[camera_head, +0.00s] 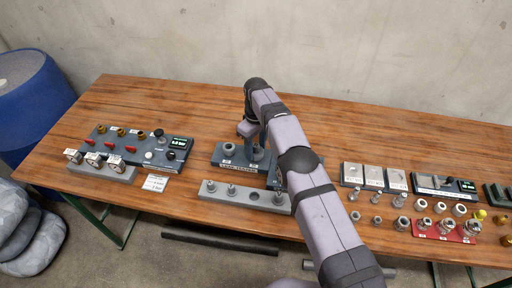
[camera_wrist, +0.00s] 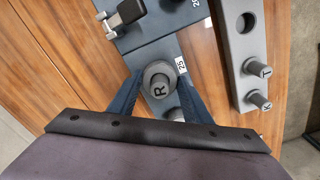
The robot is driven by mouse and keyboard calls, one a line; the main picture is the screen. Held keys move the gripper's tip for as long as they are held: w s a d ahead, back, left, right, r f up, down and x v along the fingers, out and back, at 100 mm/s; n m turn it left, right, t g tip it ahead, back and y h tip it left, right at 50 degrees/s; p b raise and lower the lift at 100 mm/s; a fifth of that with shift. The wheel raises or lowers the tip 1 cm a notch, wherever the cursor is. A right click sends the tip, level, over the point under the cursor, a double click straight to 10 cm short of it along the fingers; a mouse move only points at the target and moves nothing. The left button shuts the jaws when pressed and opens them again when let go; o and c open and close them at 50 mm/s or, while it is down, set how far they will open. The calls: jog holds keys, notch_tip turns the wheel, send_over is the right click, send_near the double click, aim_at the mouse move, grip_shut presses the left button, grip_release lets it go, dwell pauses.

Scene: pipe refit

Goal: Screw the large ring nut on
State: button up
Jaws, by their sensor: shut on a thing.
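My gripper (camera_wrist: 157,78) points down over the dark blue fixture (camera_wrist: 168,52), with one blue finger on each side of a grey round piece marked R (camera_wrist: 158,88). It is shut on this piece, which has a wider round collar under its marked top. I cannot tell whether that collar is the large ring nut or how it sits on the fixture. A grey round part (camera_head: 228,148) stands on the fixture's left.
A grey rack (camera_head: 215,196) with pegs and open holes lies in front of the fixture. A valve panel (camera_head: 112,143) stands left; a label card (camera_head: 155,183) lies nearby. Loose fittings and a red tray (camera_head: 440,234) are at right. Bare wood lies behind the fixture.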

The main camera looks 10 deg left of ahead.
jog(key=shift+m, duration=2.1)
grip_shut()
jog(key=shift+m, duration=0.8)
jog(key=o, duration=1.5)
grip_release()
jog(key=shift+c, duration=0.2)
jog(key=shift+r+p, duration=2.25)
jog(key=shift+r, duration=0.75)
